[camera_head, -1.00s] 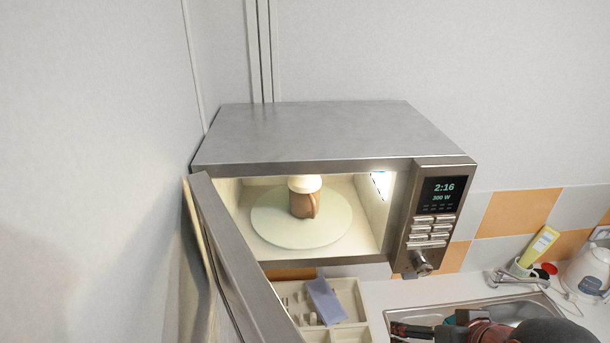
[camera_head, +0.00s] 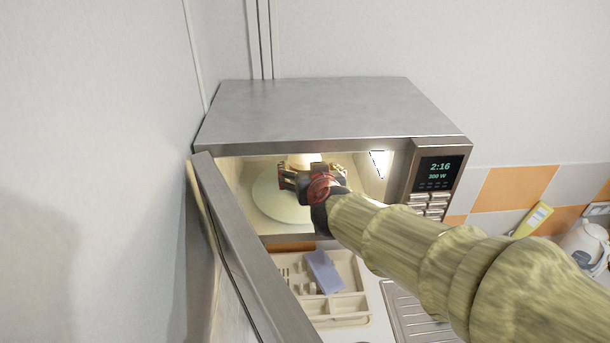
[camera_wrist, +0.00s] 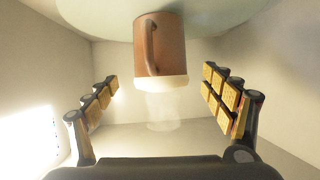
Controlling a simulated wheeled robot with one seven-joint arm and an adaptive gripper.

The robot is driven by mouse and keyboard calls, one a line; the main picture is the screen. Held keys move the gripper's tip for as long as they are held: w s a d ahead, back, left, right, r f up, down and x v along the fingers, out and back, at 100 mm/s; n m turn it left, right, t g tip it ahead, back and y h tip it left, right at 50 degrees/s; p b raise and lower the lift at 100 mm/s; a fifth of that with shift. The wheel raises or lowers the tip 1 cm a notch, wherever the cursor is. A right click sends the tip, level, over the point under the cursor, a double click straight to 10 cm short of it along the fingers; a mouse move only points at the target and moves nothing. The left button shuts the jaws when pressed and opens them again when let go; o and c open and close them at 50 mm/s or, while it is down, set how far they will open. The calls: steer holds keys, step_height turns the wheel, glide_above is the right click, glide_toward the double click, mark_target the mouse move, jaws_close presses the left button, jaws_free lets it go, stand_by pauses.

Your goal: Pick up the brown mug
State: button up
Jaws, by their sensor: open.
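The brown mug (camera_wrist: 165,45) stands on the round turntable (camera_head: 268,203) inside the open microwave. In the wrist view it appears upside down, with its pale rim low and its handle facing the camera. In the head view my gripper hides most of it, and only the pale top (camera_head: 302,160) shows. My gripper (camera_head: 311,172) is inside the microwave opening in front of the mug. In the wrist view my gripper (camera_wrist: 163,92) has its two padded fingers spread wide, one on each side of the mug, with gaps to it.
The microwave (camera_head: 310,108) has its door (camera_head: 245,255) swung open at the left of my arm. Its side walls and control panel (camera_head: 436,175) bound the opening. Below are a cutlery tray (camera_head: 345,305) with a blue-grey item, and a sink drainer (camera_head: 410,305).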

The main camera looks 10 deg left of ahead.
mark_target(303, 163)
steer(key=x, duration=0.3)
steer(key=b+x, duration=0.1)
steer(key=x, duration=0.2)
steer(key=shift+a+f, duration=0.1)
steer(key=shift+f, duration=0.35)
steer(key=shift+s, duration=0.1)
steer(key=shift+r, duration=0.1)
steer(key=shift+c, duration=0.6)
steer(key=c, duration=1.6)
steer(key=shift+c, duration=0.4)
